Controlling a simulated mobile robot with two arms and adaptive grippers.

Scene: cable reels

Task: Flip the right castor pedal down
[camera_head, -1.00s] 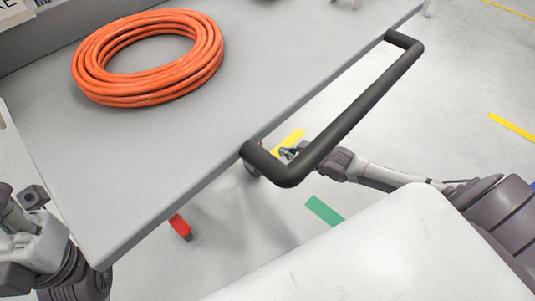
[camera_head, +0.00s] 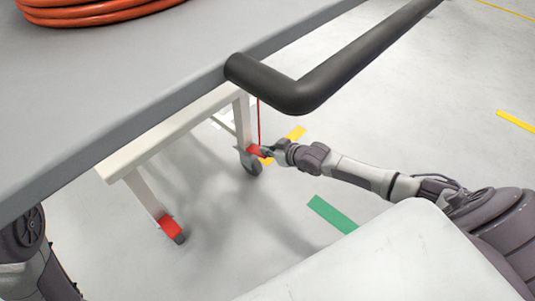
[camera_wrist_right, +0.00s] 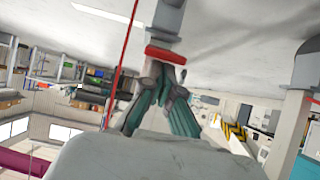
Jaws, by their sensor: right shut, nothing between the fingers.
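The right castor (camera_head: 252,164) stands under the cart's far corner, with a red pedal (camera_head: 254,150) on it. In the head view my right gripper (camera_head: 268,153) is at the right side of this pedal. In the right wrist view the closed fingers (camera_wrist_right: 164,75) point at the red pedal (camera_wrist_right: 165,54), with their tips right by it; I cannot tell whether they touch. Nothing is between the fingers. The left castor (camera_head: 180,237) has its own red pedal (camera_head: 170,225). My left gripper is out of view; only part of my left arm shows at lower left.
The cart's grey top (camera_head: 110,70) and black handle (camera_head: 330,80) overhang the castors. An orange cable coil (camera_head: 90,10) lies on top. A thin red line (camera_head: 259,122) hangs by the right castor. Floor carries green (camera_head: 332,213) and yellow tape.

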